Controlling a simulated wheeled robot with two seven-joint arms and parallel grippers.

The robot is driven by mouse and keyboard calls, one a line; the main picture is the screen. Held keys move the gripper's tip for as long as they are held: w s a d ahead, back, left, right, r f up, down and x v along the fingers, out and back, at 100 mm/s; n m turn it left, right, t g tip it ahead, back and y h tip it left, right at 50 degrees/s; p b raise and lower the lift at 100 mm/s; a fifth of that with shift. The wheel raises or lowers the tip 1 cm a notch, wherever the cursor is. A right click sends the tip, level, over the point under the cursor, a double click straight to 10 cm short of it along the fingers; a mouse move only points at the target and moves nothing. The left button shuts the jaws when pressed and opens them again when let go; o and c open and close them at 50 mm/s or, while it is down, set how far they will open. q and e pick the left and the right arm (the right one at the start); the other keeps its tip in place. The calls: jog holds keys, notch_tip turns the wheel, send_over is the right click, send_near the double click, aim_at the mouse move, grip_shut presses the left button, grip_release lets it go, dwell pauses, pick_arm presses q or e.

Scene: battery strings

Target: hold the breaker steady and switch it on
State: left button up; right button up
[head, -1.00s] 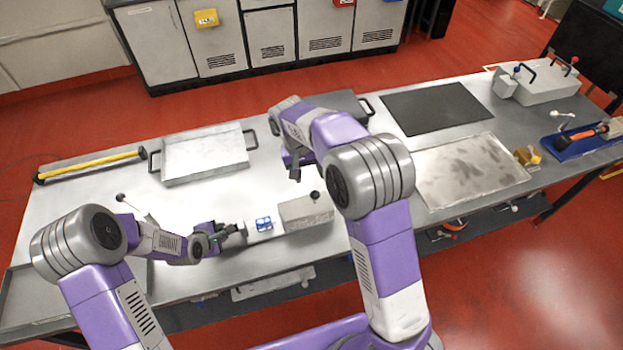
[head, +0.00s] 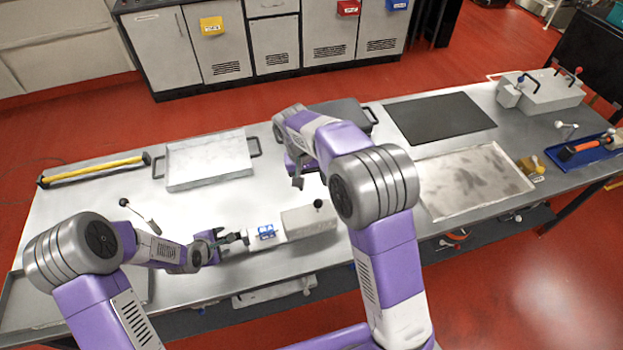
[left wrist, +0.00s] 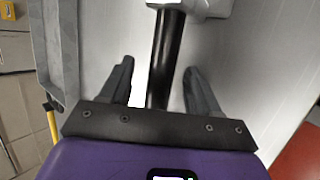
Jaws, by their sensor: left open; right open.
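The breaker (head: 308,221) is a pale grey box with a blue-marked plate (head: 266,232) towards its left end and a black-knobbed lever (head: 318,204) on top. It lies on the table in front of me. My left gripper (head: 238,240) is open at the breaker's left end. In the left wrist view its open fingers (left wrist: 159,75) stand on either side of a black bar (left wrist: 166,50), which runs up to a pale grey body; gaps show on both sides. My right gripper (head: 297,178) is open and empty, above the table behind the breaker; my right arm partly hides that area.
A pale tray (head: 208,163) with handles and a yellow bar (head: 95,172) lie at the back left. A black mat (head: 440,118), a stained tray (head: 470,180) and a blue tray (head: 585,152) lie to the right.

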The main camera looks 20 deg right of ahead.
pick_arm(q)
jog(key=v, duration=1)
jog(key=shift+s+r, duration=0.25)
jog(key=shift+s, duration=0.1)
jog(key=shift+a, duration=0.15)
